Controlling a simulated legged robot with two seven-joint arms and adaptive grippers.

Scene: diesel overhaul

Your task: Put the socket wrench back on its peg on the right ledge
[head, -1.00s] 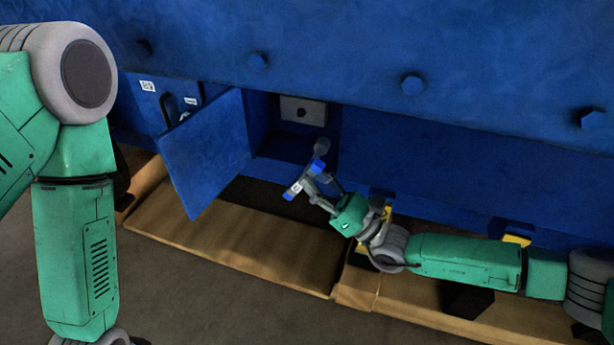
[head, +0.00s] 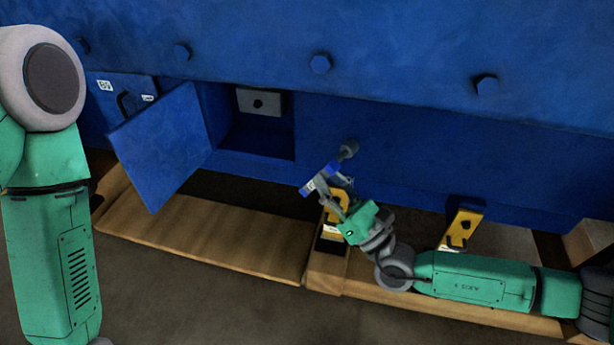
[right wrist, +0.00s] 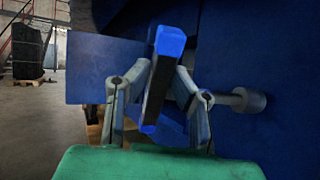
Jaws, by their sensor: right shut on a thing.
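The socket wrench has a blue handle (head: 312,184) and a grey socket end (head: 348,149). My right gripper (head: 335,187) is shut on it and holds it in the air before the blue engine side, right of the open compartment. In the right wrist view, the dark and blue handle (right wrist: 163,75) stands between the fingers, and the grey socket (right wrist: 248,100) points right. A wooden ledge (head: 440,305) runs below my right arm, with a yellow bracket (head: 465,226) near it. I cannot make out a peg clearly. My left gripper is out of view.
A blue door (head: 165,145) hangs open at the left of a compartment (head: 258,140) with a grey plate (head: 260,102) inside. Another yellow bracket (head: 337,205) is partly hidden behind my right gripper. A wooden plank (head: 200,240) lies below the door.

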